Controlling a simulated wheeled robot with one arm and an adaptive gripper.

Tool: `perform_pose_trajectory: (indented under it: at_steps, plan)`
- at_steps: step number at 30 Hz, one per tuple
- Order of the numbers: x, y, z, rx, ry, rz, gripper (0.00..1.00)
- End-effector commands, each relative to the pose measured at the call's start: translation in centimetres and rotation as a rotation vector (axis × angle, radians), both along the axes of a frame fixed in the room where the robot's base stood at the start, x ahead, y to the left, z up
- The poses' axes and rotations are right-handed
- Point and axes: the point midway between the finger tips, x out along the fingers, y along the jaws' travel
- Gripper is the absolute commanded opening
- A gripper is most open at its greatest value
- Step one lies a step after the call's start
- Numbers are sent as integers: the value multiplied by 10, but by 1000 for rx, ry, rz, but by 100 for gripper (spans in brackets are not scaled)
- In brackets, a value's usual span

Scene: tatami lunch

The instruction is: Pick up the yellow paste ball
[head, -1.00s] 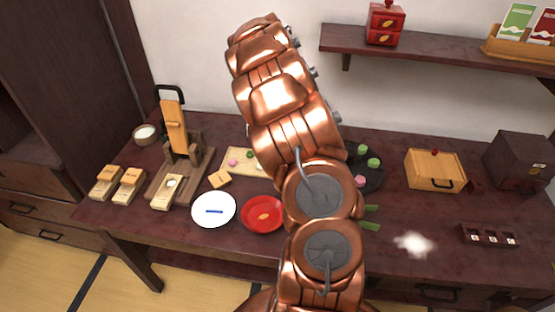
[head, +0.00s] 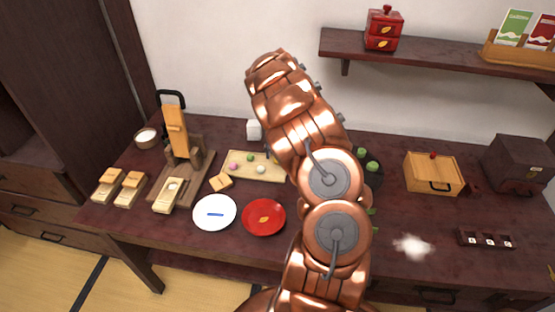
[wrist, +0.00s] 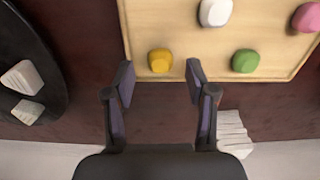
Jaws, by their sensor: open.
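The yellow paste ball (wrist: 160,60) sits on a light wooden tray (wrist: 190,40), near the tray's edge, in the wrist view. A green ball (wrist: 245,61), a white ball (wrist: 215,12) and a pink ball (wrist: 305,17) share the tray. My gripper (wrist: 160,82) is open and empty, its fingertips either side of and just short of the yellow ball in the picture. I cannot tell its height above the tray.
A dark round plate (wrist: 55,75) with pale pieces lies left in the wrist view; a white stack (wrist: 232,130) stands near the right finger. In the head view, a white plate (head: 214,226) and a red plate (head: 263,231) lie in front of the tray.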

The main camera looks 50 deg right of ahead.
Motion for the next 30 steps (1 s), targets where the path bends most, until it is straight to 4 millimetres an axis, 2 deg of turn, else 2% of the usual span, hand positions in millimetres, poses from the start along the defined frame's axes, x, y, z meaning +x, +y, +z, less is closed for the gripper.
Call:
perform_pose_trajectory:
  at_steps: [4,11,25,30]
  plan:
    - [0,0,-16,0,0,0,56]
    - [0,0,-19,-1,-1,0,56]
    - [0,0,-18,-1,-1,0,10]
    - [0,0,-18,-1,-1,0,9]
